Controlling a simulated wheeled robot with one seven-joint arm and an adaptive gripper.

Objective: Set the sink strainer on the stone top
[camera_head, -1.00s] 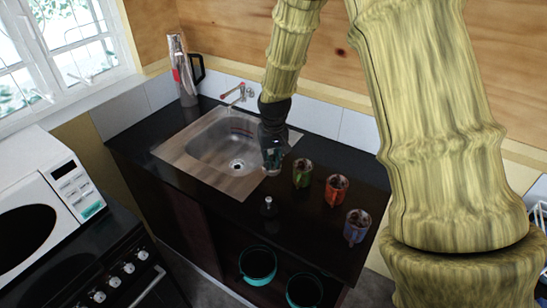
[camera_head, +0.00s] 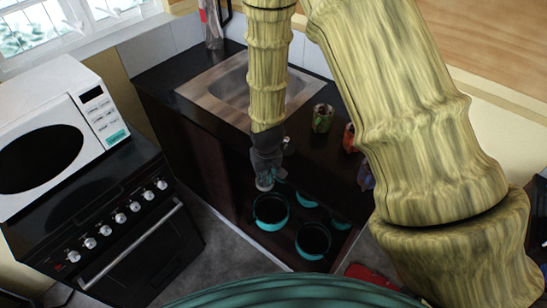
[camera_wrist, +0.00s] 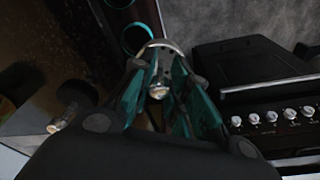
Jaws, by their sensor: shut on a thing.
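My gripper (camera_head: 266,176) hangs in front of the dark cabinet, lower than the counter and above the teal pots. It is shut on a small silvery thing, apparently the sink strainer (camera_head: 264,184). In the wrist view the strainer (camera_wrist: 158,92) shows as a shiny metal knob between the teal finger pads of my gripper (camera_wrist: 160,78), with a pale curved rim beyond. The stone top (camera_head: 160,82) is the black counter around the steel sink; my arm hides part of both.
The steel sink (camera_head: 215,90) is set in the counter. A green mug (camera_head: 322,118) and a red mug (camera_head: 349,138) stand right of it. Teal pots (camera_head: 271,211) sit low in the cabinet. The oven (camera_head: 120,235) and microwave (camera_head: 50,140) are at left.

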